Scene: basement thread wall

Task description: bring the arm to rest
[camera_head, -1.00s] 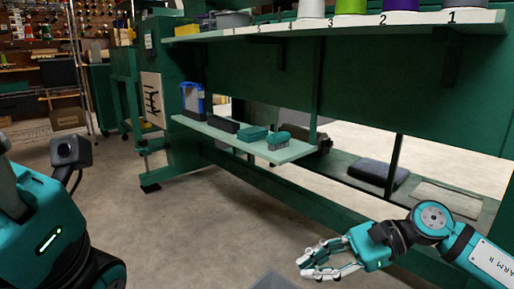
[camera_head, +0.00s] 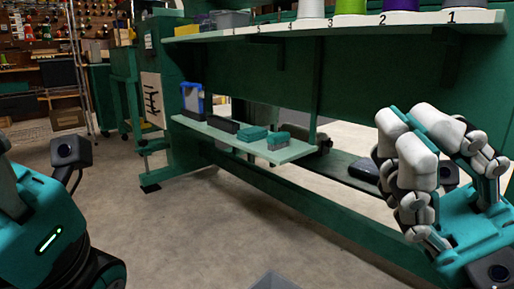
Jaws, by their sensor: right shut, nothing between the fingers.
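My right gripper (camera_head: 405,135) is raised large and close on the right side of the head view. Its white and grey fingers point up and to the left, are shut and hold nothing. Its teal palm is at the lower right, and the right forearm is out of view or hidden behind it. Part of my left arm (camera_head: 45,225) shows at the left edge; its gripper does not show.
A green bench has an upper shelf (camera_head: 230,35) with numbered thread cones. A pale lower shelf (camera_head: 295,152) holds teal and grey brush-like blocks (camera_head: 278,140) and a blue-framed item (camera_head: 192,98). A grey bin (camera_head: 272,281) shows at the bottom edge. The concrete floor is clear mid-left.

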